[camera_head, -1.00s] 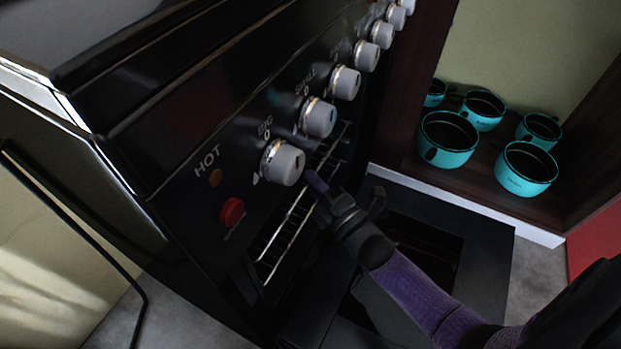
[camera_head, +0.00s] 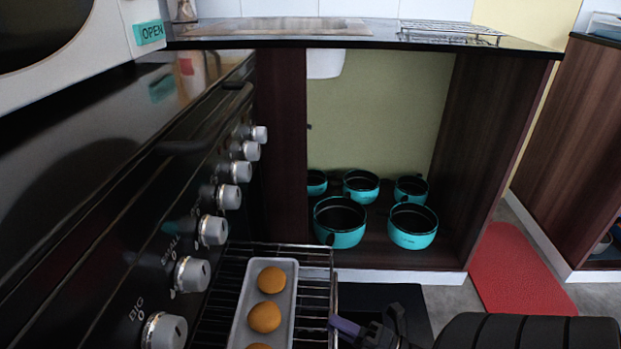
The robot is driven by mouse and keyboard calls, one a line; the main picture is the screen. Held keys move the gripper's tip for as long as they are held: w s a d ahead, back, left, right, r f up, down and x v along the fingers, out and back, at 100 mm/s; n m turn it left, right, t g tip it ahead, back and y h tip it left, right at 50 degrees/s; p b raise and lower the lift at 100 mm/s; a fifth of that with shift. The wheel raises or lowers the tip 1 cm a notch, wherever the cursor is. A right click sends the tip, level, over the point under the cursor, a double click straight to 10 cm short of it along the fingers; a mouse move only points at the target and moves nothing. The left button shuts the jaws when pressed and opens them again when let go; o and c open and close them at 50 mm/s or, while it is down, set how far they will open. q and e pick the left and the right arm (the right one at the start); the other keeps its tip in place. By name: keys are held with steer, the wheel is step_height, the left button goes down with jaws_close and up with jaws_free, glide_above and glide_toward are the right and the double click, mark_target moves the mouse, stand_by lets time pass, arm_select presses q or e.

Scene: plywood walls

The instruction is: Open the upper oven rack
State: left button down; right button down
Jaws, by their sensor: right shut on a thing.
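The upper oven rack (camera_head: 317,281) is a dark wire grid standing out from the black oven (camera_head: 110,230) at the bottom centre. A grey tray (camera_head: 248,297) with round golden buns (camera_head: 271,280) lies on it. My right gripper (camera_head: 338,325) is at the rack's outer edge at the bottom of the view, shut on the rack; my arm hides part of it. The oven door (camera_head: 392,298) lies open below and to the right of the rack. My left gripper is out of view.
A row of grey knobs (camera_head: 213,230) lines the oven front. Beyond the rack is an open cabinet with several teal pots (camera_head: 340,222). A worktop (camera_head: 376,42) with a wire cooling rack (camera_head: 450,31) is above. A red mat (camera_head: 515,270) lies at right.

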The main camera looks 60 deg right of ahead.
steer(key=shift+s+d, duration=0.3)
steer(key=shift+s, duration=0.2)
steer(key=shift+s+d, duration=0.25)
steer(key=shift+s, duration=0.2)
steer(key=c, duration=1)
jaws_free()
steer(key=v, duration=1)
steer(key=shift+w+f, duration=0.1)
